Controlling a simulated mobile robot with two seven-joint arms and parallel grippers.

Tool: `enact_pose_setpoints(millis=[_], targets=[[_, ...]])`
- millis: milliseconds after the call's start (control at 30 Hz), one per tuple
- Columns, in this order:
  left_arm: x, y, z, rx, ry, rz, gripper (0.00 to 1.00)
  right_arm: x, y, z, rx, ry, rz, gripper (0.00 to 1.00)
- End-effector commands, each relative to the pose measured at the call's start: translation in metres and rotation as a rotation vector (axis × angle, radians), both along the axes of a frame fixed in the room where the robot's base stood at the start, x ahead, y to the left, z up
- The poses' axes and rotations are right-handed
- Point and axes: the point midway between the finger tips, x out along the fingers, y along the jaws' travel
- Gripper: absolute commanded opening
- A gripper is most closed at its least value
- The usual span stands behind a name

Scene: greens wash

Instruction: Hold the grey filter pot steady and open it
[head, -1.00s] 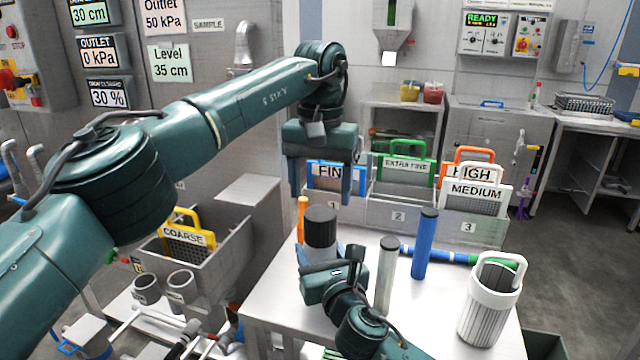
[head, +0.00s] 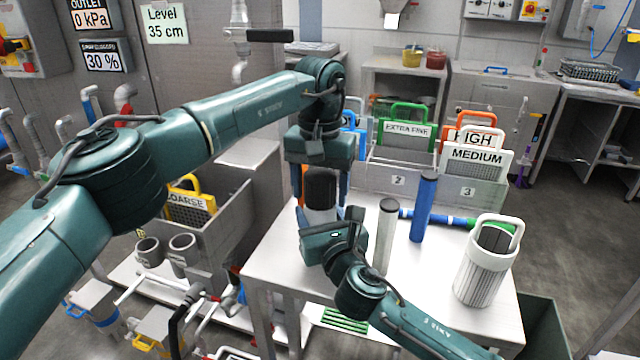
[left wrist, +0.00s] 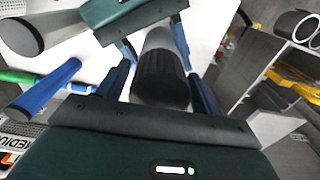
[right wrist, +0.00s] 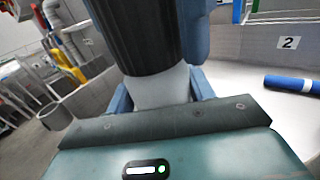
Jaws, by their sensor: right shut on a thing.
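The grey filter pot (head: 320,214) with its ribbed black cap (head: 320,187) stands upright at the table's left back edge. My right gripper (head: 331,222) is shut on the grey body, below the cap; the right wrist view shows the body (right wrist: 161,88) between its fingers. My left gripper (head: 321,186) points down over the cap with fingers apart, one on each side. In the left wrist view the cap (left wrist: 160,85) is between the fingers, with gaps beside it. The pot's lower part is partly hidden by my right gripper.
A grey cylinder (head: 386,238) and a blue cylinder (head: 424,207) stand close to the right. A white handled basket (head: 480,275) stands at the right front. Behind is a bin (head: 400,180) with labelled screens. A blue-green tube (head: 450,223) lies at the back.

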Motion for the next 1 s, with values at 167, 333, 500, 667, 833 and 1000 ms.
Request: enact_pose_setpoints(millis=[167,333,500,667,833,1000], targets=[[0.0,0.0001,0.0002,0.0,0.0,0.0,0.51,0.0,0.0,-0.0007,0.0,0.001,0.0,0.0],[0.0001,0.0001,0.0003,0.0,0.0,0.0,0.37,0.0,-0.0001,-0.0007,0.0,0.001,0.0,0.0],[0.0002,0.0002,0.0003,0.0,0.0,0.001,0.23,-0.0001,-0.0001,-0.0007,0.0,0.001,0.0,0.0],[0.0002,0.0003,0.0005,0.0,0.0,0.063,0.23,-0.0001,-0.0001,-0.0007,0.0,0.001,0.0,0.0],[0.0,0.0003,0.0008,0.0,0.0,0.365,0.23,-0.0001,-0.0001,-0.0007,0.0,0.001,0.0,0.0],[0.0,0.0005,0.0009,0.0,-0.001,0.741,0.23,0.0,-0.0001,-0.0007,0.0,0.001,0.0,0.0]])
